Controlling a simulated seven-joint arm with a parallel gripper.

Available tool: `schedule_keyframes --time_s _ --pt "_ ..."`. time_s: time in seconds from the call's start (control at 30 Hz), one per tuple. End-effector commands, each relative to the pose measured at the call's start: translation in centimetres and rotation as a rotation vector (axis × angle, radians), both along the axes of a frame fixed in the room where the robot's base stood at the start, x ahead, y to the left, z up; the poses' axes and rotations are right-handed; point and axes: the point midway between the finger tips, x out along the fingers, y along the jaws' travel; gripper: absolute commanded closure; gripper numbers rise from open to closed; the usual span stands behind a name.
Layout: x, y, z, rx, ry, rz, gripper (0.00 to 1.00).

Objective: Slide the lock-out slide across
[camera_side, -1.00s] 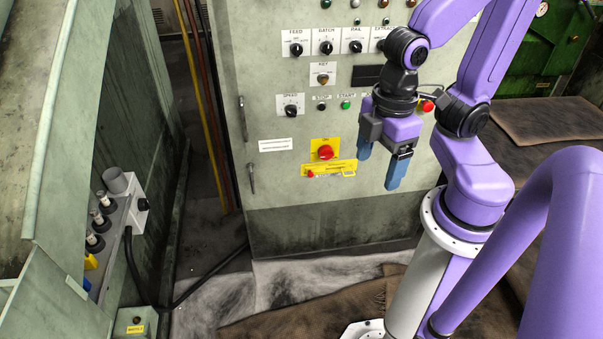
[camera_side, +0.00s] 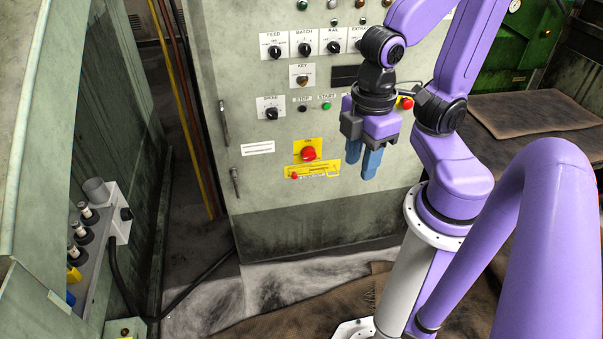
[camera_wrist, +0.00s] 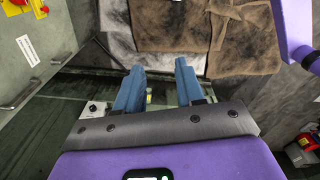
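The lock-out slide is a narrow yellow strip (camera_side: 322,170) with a small red knob (camera_side: 294,176) at its left end. It sits on the grey cabinet front just below a red mushroom button (camera_side: 308,153) on a yellow plate. My gripper (camera_side: 362,168) hangs fingers-down to the right of the slide, apart from the knob. Its two blue fingers are parted with nothing between them, and the gap also shows in the wrist view (camera_wrist: 160,72). In the wrist view, part of the yellow and red hardware (camera_wrist: 12,22) shows at the top left corner, cut off by the frame.
Rotary knobs (camera_side: 275,53) and a green start button (camera_side: 326,106) are higher on the cabinet. Door handles (camera_side: 235,180) project left of the slide. A grey control box (camera_side: 118,215) stands at the left. Brown cloth (camera_side: 290,318) lies on the floor.

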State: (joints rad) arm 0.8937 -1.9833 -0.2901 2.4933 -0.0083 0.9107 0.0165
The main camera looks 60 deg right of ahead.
Motion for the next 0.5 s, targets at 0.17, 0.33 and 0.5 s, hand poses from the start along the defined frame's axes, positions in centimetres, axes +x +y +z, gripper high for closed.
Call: schedule_keyframes --time_s 0.17,0.33,0.5 --pt "4.1 1.0 -0.7 -0.053 -0.045 -0.159 1.00" --pt "10.7 1.7 -2.3 -0.119 -0.122 -0.399 1.00" --pt "17.3 1.2 -4.8 -0.174 -0.196 -0.627 1.00"
